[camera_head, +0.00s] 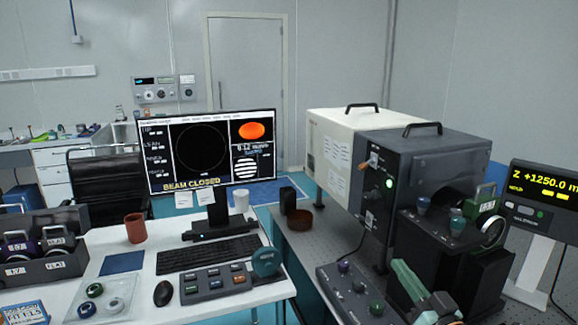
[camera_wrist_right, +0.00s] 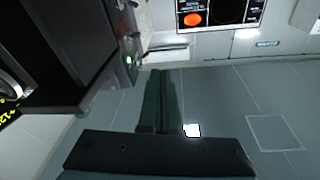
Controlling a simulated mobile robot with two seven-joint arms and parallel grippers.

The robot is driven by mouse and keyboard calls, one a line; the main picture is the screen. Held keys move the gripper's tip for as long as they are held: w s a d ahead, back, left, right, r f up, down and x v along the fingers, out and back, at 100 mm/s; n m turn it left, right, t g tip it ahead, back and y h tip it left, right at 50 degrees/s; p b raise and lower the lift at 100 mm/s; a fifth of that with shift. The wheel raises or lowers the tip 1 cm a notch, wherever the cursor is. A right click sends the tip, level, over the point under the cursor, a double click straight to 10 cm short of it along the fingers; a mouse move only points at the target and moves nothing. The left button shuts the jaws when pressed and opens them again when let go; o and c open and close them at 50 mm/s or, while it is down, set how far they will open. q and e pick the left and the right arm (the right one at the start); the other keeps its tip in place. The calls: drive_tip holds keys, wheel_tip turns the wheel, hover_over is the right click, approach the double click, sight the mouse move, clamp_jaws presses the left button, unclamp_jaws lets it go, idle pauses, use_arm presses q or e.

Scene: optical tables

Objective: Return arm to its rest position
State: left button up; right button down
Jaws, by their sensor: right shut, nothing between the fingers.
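My right gripper (camera_head: 402,271) is at the lower right of the head view, with its green fingers together and nothing between them. It is above the near part of the grey bench, just right of a small control box with knobs (camera_head: 352,290) and in front of a black instrument (camera_head: 432,255). In the right wrist view the closed green fingers (camera_wrist_right: 158,78) stand out over the grey floor and touch nothing that I can see. My left gripper is not in view.
A dark box with a green lamp (camera_head: 376,195) and a cream housing (camera_head: 330,150) stand behind. A display (camera_head: 545,190) stands at the right. The white desk at left holds a monitor (camera_head: 210,150), keyboard (camera_head: 207,254), red mug (camera_head: 135,228) and button panel (camera_head: 215,283).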

drive_tip(key=s+a+f+g+h, duration=0.1)
drive_tip(key=s+f+g, duration=0.1)
drive_tip(key=s+f, duration=0.35)
drive_tip(key=s+a+f+g, duration=0.1)
drive_tip(key=s+f, duration=0.1)
drive_tip(key=f, duration=0.6)
drive_tip(key=s+a+f+g+h, duration=0.1)
drive_tip(key=s+f+g, duration=0.15)
drive_tip(key=f, duration=0.45)
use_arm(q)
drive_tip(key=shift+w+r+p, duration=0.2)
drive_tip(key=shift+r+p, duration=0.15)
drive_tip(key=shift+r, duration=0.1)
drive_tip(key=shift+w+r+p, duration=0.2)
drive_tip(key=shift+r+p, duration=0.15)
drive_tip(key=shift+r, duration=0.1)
use_arm(e)
drive_tip(key=s+a+f+n+g, duration=0.1)
drive_tip(key=s+f+g, duration=0.1)
drive_tip(key=s+f, duration=0.4)
drive_tip(key=s+a+f+n+g, duration=0.1)
drive_tip(key=s+f+g, duration=0.1)
drive_tip(key=s+f, duration=0.5)
drive_tip(key=s, duration=0.4)
drive_tip(key=shift+s+a, duration=0.2)
drive_tip(key=shift+a, duration=0.05)
drive_tip(key=shift+g, duration=0.25)
